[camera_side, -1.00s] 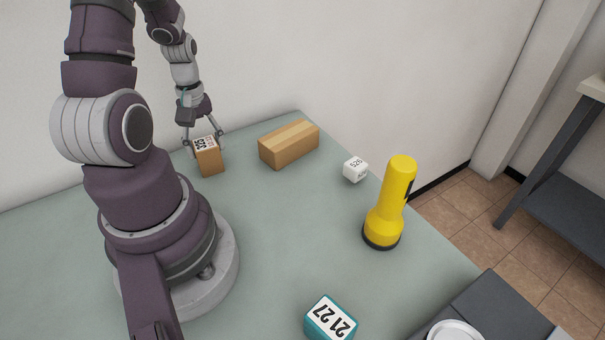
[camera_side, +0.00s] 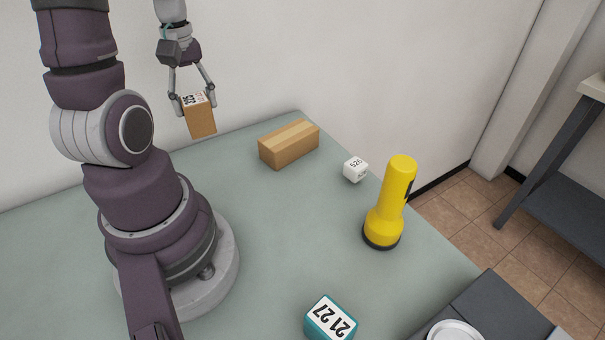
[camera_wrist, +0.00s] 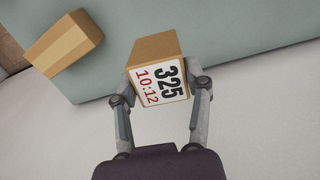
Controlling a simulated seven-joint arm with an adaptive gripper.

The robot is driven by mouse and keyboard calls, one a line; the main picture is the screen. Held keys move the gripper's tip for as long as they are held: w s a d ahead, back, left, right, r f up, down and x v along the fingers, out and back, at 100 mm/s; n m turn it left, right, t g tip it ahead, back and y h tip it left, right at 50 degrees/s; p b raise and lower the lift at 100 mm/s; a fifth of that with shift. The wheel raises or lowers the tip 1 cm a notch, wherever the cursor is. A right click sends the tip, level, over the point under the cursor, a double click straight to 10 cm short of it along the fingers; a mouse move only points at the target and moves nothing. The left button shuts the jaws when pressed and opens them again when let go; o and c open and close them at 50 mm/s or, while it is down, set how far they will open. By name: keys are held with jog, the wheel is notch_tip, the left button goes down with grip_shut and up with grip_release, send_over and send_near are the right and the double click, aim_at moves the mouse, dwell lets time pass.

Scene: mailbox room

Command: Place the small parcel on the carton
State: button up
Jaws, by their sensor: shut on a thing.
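The small parcel (camera_side: 201,121) is a brown box with a white label on top. In the wrist view the parcel (camera_wrist: 156,47) shows "325" in black and "10:12" in red. My gripper (camera_side: 194,99) is shut on it, one finger on each side, and holds it above the table. The gripper (camera_wrist: 160,86) also shows in the wrist view. The carton (camera_side: 289,144) is a longer brown box with a paler tape strip, lying on the table to the right of and below the held parcel. In the wrist view the carton (camera_wrist: 63,43) is at the upper left.
A yellow flashlight (camera_side: 391,203) stands upright nearby. The table (camera_side: 280,225) is clear between these. A wall rises behind.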

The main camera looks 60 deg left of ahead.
jog(key=w+d, duration=0.2)
jog(key=d, duration=0.9)
send_near(289, 133)
jog(key=shift+s+d+n, duration=0.15)
jog(key=shift+s+n, duration=0.1)
jog(key=shift+n, duration=0.15)
jog(key=shift+w+f, duration=0.15)
jog(key=shift+f, duration=1.7)
jog(key=o, duration=1.2)
jog(key=shift+f, duration=0.1)
